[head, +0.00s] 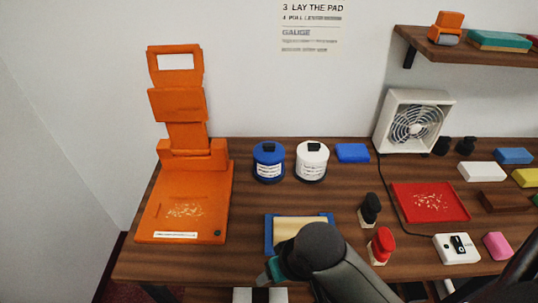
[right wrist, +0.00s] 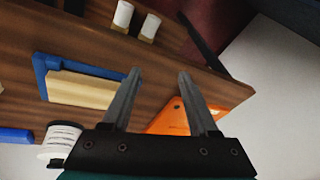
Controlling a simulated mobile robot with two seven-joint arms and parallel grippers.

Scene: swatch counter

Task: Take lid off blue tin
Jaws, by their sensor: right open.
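The blue tin (head: 269,165) stands upright at the back of the counter, with a white label on its side. Its lid (head: 262,149), with a black knob, sits on top. I cannot make out the blue tin in the right wrist view. My right gripper (right wrist: 157,74) is open, with nothing between its fingers in the right wrist view. In the head view its arm reaches in front of the tin, near the blue-framed pad tray, and the fingers are hidden. The gripper is apart from the tin. My left gripper is not in view.
A white tin (head: 312,162) stands close right of the blue tin, then a blue block (head: 352,153). An orange folding stand (head: 185,205) is at left. The blue-framed tray (head: 269,236) lies in front. Black (head: 370,206) and red (head: 382,243) stampers stand right of the arm.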

